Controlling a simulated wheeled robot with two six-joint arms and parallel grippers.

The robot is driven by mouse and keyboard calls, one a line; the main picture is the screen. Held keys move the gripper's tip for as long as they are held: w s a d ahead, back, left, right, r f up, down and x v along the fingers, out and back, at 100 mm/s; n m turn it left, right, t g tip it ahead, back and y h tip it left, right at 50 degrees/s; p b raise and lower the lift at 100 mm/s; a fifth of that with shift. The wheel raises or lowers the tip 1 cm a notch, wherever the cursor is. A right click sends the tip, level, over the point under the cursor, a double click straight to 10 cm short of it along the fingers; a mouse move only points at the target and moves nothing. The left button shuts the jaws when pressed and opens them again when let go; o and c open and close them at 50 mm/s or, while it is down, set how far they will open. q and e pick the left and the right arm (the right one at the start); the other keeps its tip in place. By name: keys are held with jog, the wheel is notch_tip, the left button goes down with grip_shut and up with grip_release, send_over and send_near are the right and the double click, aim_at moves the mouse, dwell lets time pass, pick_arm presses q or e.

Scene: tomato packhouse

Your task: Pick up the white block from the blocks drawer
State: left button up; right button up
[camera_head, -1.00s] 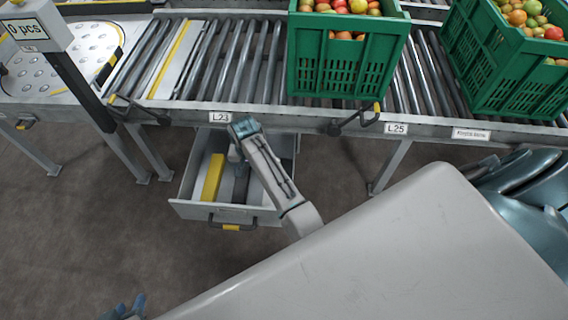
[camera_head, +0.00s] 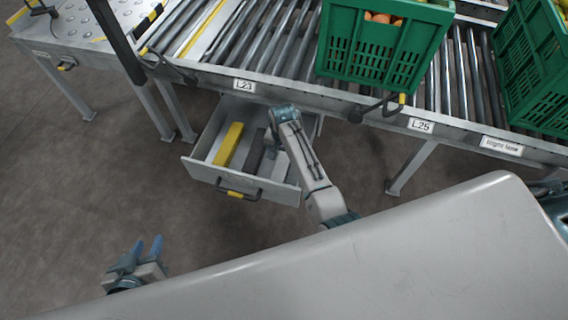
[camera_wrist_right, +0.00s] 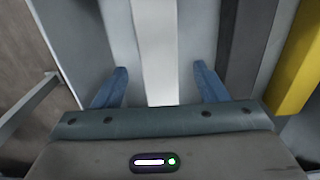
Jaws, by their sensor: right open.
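The white block (camera_wrist_right: 155,50) lies lengthwise in the open drawer (camera_head: 213,171), in the right wrist view. My right gripper (camera_wrist_right: 162,84) is open, with one blue finger on each side of the block's near part and gaps between fingers and block. A dark grey block (camera_wrist_right: 242,45) and a yellow block (camera_wrist_right: 303,60) lie to its right. In the head view the yellow block (camera_head: 229,145) shows at the drawer's left, and my right arm hides much of the white block. My left gripper (camera_head: 146,246) is open and empty, away from the drawer at lower left.
The drawer hangs under a roller conveyor (camera_head: 270,40) beside label L23 (camera_head: 244,86). A green crate (camera_head: 382,50) of tomatoes stands on the rollers, with another green crate (camera_head: 535,80) at right. Conveyor legs stand either side. Floor left of the drawer is clear.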

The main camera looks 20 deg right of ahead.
aim_at(284, 160)
notch_tip(284, 160, down, 4)
jog(key=shift+f+b, duration=0.25)
jog(key=shift+b, duration=0.5)
pick_arm(q)
jog(key=w+a+r+t, duration=0.1)
jog(key=w+r+t, duration=0.4)
jog(key=r, duration=0.3)
jog(key=shift+w+r+t, duration=0.2)
jog(key=shift+w+t, duration=0.2)
jog(key=shift+w, duration=0.15)
pick_arm(e)
jog(key=shift+f, duration=0.1)
pick_arm(q)
jog(key=shift+a, duration=0.1)
pick_arm(e)
jog(key=c, duration=1.2)
